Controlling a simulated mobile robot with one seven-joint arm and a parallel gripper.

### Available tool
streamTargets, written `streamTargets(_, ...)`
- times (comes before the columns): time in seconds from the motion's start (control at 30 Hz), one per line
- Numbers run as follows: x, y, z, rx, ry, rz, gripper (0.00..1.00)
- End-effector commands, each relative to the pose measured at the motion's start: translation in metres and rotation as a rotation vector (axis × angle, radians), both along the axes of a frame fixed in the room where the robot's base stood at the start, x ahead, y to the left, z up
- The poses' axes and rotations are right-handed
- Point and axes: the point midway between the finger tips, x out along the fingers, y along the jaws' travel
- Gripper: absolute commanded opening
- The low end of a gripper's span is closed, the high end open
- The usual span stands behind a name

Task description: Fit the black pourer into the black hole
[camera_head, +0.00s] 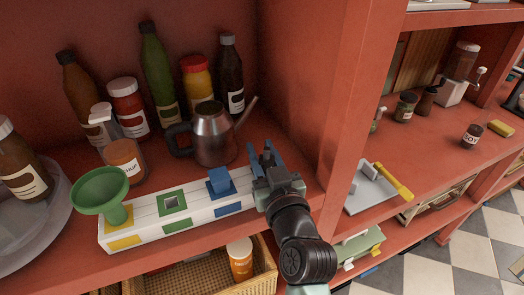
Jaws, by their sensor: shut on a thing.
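My gripper (268,158) is at the right end of a long white block (150,225), with its fingers pointing away from the camera. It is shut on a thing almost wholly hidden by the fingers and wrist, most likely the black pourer. The white block has yellow, green and blue patches. A green funnel (100,190) stands at the yellow patch, a square hole (171,202) shows in the green patch, and a blue block (220,182) sits at the blue patch. No black hole is visible; my gripper covers the block's right end.
A metal kettle (213,138) with a thin spout stands just behind the block, close to my gripper. Several bottles and jars stand behind it. A red upright panel (325,90) is close on the right. A wicker basket (190,278) is below the shelf's front edge.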

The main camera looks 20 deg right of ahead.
Motion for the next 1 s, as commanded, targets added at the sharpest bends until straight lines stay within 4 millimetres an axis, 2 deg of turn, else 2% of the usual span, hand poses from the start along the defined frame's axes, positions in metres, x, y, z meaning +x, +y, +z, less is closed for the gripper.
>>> streamTargets(0.03,0.000,0.000,-0.002,0.000,-0.001,0.000,0.00)
streamTargets(0.07,0.000,0.000,-0.002,0.000,-0.001,0.000,0.35)
streamTargets(0.2,0.000,0.000,-0.001,0.000,-0.001,0.000,0.60)
streamTargets(0.27,0.000,0.000,-0.001,0.000,0.000,0.000,0.68)
streamTargets(0.67,-0.006,0.000,-0.002,0.000,-0.001,-0.001,0.68)
streamTargets(0.77,-0.018,0.001,-0.004,0.001,0.000,-0.001,0.68)
streamTargets(1.0,-0.065,0.005,-0.005,0.001,0.000,-0.003,0.68)
